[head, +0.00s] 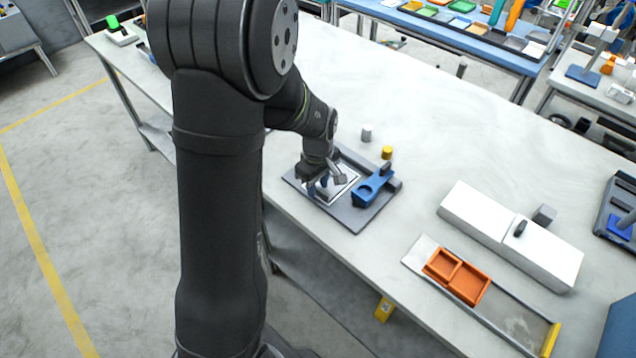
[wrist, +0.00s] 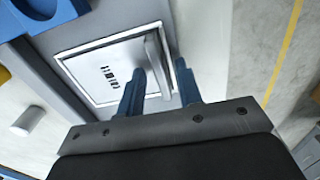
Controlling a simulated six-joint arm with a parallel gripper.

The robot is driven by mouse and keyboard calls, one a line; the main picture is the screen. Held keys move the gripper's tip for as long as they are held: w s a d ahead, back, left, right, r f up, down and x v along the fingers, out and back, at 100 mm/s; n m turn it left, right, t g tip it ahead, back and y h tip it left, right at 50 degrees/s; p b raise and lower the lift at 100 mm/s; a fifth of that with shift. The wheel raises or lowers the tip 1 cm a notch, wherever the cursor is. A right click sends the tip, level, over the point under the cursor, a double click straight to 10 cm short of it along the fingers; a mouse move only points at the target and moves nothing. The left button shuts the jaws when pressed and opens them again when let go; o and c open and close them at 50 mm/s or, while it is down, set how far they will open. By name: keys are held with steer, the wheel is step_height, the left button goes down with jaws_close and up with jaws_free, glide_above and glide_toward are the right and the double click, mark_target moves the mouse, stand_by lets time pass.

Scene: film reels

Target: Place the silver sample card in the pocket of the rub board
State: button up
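The silver sample card (wrist: 98,80), with a dark printed code, lies flat on the grey rub board (head: 352,217) inside a thin, dark-edged rectangular outline that looks like the pocket. It also shows in the head view (head: 346,184), partly behind my gripper. I cannot tell how deep it sits. A grey upright tab (wrist: 158,66) stands at the card's right edge in the wrist view. My gripper (wrist: 161,72) has its blue fingers on either side of this tab, with a visible gap at the right finger. It also shows low over the board in the head view (head: 321,187).
A blue clamp-like part (head: 371,190) sits on the board beside the card. A grey cylinder (head: 366,134) and a yellow one (head: 387,152) stand behind. A white box (head: 480,215) and an orange tray (head: 441,266) lie right. The table's middle back is clear.

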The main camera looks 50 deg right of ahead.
step_height(320, 180, up, 12)
steer(key=shift+r, duration=0.15)
stand_by(0.6)
step_height(320, 180, down, 12)
steer(key=shift+f, duration=0.1)
step_height(320, 180, up, 2)
steer(key=shift+r, duration=0.85)
